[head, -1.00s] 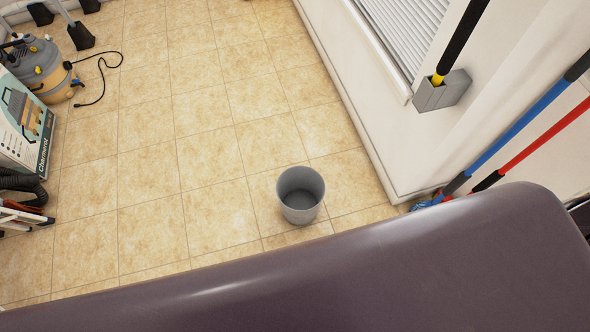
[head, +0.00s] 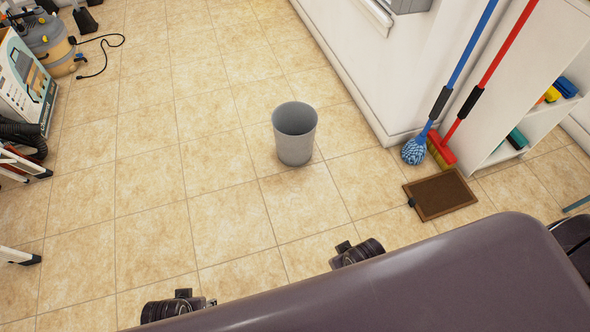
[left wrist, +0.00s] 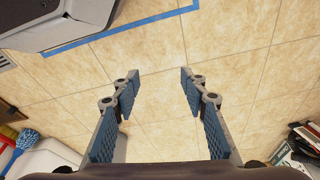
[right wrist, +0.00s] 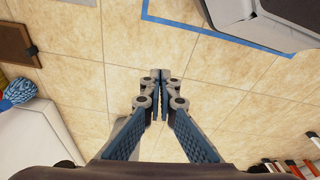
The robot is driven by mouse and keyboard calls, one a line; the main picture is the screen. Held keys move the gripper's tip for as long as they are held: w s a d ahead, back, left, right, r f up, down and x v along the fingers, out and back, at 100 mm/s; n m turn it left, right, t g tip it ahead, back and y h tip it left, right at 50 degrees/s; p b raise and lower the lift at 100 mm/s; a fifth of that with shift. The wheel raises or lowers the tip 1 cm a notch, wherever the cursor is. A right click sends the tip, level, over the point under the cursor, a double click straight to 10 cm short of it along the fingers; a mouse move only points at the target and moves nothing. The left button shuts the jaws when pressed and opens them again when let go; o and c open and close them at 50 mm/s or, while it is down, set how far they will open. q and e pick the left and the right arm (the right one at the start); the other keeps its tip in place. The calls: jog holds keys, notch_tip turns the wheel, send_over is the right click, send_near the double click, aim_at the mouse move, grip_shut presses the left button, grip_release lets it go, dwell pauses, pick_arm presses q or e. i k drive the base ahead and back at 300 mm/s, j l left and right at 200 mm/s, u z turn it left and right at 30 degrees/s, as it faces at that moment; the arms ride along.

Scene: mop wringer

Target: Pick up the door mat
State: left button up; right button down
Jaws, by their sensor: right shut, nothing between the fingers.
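The fingers of both grippers are hidden in the head view.
A grey bin (head: 295,134) stands mid-floor. A blue mop (head: 415,150) and red broom (head: 442,153) lean at the wall behind the mat, next to a white shelf (head: 500,110). A vacuum (head: 45,42) and box (head: 24,85) stand left.

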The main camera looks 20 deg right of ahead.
aim_at(433, 197)
jog(key=l+z, duration=0.1)
jog(key=z, duration=1.85)
jog(key=i+j+z, duration=0.35)
jog(key=i+j, duration=0.2)
jog(key=j, duration=0.1)
